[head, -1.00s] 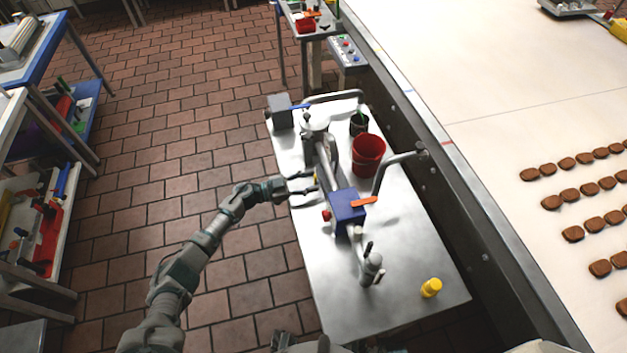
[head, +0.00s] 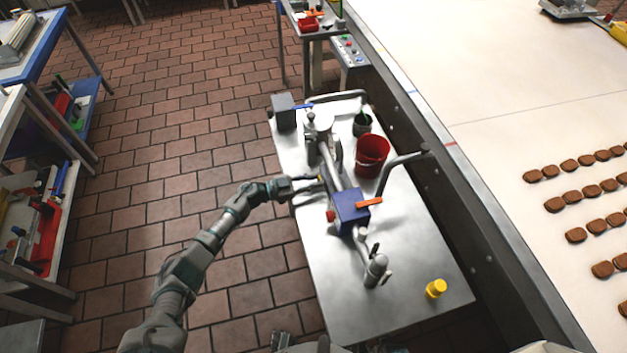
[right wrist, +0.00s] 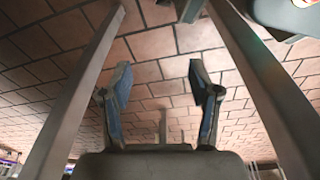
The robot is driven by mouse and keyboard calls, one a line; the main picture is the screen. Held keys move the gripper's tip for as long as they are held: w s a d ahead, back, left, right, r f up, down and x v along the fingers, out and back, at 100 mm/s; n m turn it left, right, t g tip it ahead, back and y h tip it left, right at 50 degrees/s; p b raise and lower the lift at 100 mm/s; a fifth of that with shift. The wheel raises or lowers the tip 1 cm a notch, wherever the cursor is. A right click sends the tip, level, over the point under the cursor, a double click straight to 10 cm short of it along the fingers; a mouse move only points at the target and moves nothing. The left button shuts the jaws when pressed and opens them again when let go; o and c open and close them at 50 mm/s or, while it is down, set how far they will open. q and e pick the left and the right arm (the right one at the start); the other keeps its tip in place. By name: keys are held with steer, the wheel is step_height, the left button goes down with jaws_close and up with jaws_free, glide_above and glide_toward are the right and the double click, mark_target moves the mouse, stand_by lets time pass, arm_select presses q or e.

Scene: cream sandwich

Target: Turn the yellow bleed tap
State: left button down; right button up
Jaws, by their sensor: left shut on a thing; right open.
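The left gripper (head: 310,184) reaches in from the left over the steel table. It is shut at the left side of the pipe assembly (head: 338,170), just above the blue box (head: 350,212). A small yellow part, the bleed tap, is at its fingertips, mostly hidden by the fingers and too small to make out. A red knob (head: 331,216) sits on the box's left side and an orange lever (head: 369,203) on its right. The right gripper (right wrist: 160,100) is open and empty in the right wrist view, with tiled floor beyond it and metal legs on both sides.
A pale conveyor with brown pieces (head: 584,205) runs along the right. Brick floor lies open at left.

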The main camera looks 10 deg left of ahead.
arm_select(q)
steer(key=shift+a, duration=0.1)
arm_select(e)
steer(key=shift+a, duration=0.1)
arm_select(q)
steer(key=shift+s+m, duration=0.1)
steer(key=shift+m, duration=0.2)
steer(key=shift+s+d+f+m, duration=0.1)
steer(key=shift+s+m, duration=0.05)
steer(key=shift+m, duration=0.35)
steer(key=shift+s+d+m, duration=0.1)
steer(key=shift+m, duration=0.4)
steer(key=m, duration=0.2)
steer(key=shift+s+d+f+m+b, duration=0.1)
steer(key=shift+s+f+m+b, duration=0.2)
steer(key=shift+m+b, duration=0.1)
steer(key=shift+s+m, duration=0.15)
steer(key=shift+m, duration=0.45)
steer(key=shift+d+f, duration=0.1)
arm_select(e)
steer(key=r, duration=0.1)
steer(key=w+r, duration=0.1)
steer(key=shift+w+r, duration=0.1)
steer(key=shift+r, duration=0.3)
